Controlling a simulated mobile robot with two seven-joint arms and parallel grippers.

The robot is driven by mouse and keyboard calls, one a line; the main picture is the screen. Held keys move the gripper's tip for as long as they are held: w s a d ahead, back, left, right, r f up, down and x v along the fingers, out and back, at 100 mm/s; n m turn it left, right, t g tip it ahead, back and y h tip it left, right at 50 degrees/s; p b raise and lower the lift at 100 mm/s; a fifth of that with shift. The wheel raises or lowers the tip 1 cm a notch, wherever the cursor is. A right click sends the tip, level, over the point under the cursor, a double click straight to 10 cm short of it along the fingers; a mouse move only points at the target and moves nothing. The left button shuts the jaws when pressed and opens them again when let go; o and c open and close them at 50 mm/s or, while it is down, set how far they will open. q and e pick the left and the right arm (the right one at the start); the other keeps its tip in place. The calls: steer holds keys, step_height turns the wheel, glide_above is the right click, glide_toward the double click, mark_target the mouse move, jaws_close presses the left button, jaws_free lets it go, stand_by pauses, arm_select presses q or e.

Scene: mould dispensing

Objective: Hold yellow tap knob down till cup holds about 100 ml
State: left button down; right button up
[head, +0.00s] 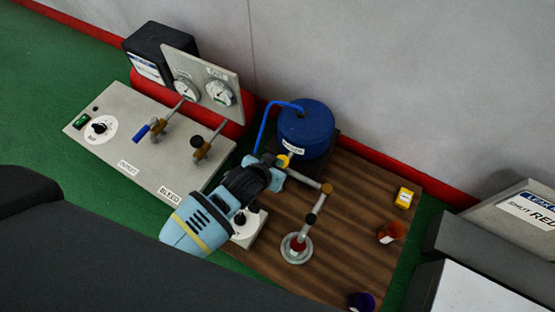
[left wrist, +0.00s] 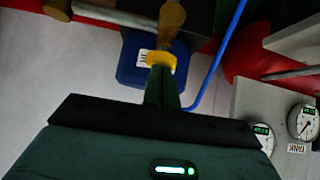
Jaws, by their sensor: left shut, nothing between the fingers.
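The yellow tap knob (head: 283,161) shows just past the tip of my left gripper (head: 277,167), in front of the blue drum. In the left wrist view, the yellow knob (left wrist: 158,58) sits below a brass fitting (left wrist: 172,18). My left gripper's shut, empty fingers (left wrist: 163,73) reach up to the knob. They overlap it in view; I cannot tell whether they press on it. My right gripper is not in view.
The blue drum (head: 306,126) with its blue hose stands behind the knob. Grey boxes (head: 490,250) are right.

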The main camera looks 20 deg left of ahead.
arm_select(q)
steer(key=p+v, duration=0.3)
steer(key=v, duration=0.4)
steer(key=shift+w, duration=0.15)
stand_by(0.7)
